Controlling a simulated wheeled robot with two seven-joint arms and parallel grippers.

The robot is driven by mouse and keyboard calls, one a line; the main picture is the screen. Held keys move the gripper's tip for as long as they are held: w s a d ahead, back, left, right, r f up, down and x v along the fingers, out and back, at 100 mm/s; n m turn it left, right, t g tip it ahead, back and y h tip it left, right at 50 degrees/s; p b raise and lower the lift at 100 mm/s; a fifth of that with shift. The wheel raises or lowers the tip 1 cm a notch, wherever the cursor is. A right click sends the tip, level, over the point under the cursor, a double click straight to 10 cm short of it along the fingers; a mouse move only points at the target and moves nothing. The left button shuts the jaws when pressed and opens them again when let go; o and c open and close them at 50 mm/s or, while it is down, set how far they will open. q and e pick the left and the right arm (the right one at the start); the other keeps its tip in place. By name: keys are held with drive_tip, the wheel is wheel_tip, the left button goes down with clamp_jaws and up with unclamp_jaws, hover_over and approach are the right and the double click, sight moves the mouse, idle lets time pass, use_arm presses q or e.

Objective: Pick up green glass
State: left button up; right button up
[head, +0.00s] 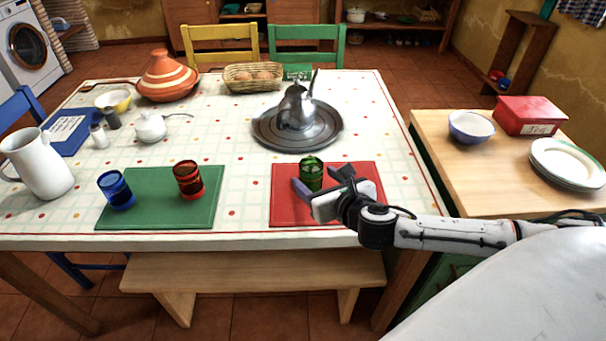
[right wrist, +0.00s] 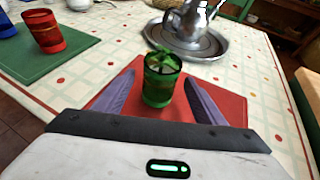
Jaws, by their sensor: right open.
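The green glass (head: 311,173) stands upright on the red placemat (head: 352,207), with a bit of green leaf showing at its rim in the right wrist view (right wrist: 161,80). My right gripper (head: 322,184) is open, low over the red placemat. In the right wrist view its two purple fingers (right wrist: 161,92) lie on either side of the glass, with a gap on each side. My left gripper is not in view.
A silver teapot (head: 296,106) stands on a round metal tray (head: 265,133) behind the glass. A red glass (head: 188,180) and a blue glass (head: 116,190) stand on the green placemat (head: 150,208) at left. A wooden counter (head: 440,139) is at right.

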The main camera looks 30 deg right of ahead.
drive_tip(key=x, duration=0.7)
drive_tip(key=shift+w+f+b, duration=0.15)
drive_tip(key=shift+w+b, duration=0.1)
drive_tip(key=shift+b, duration=0.05)
drive_tip(key=c, duration=1.2)
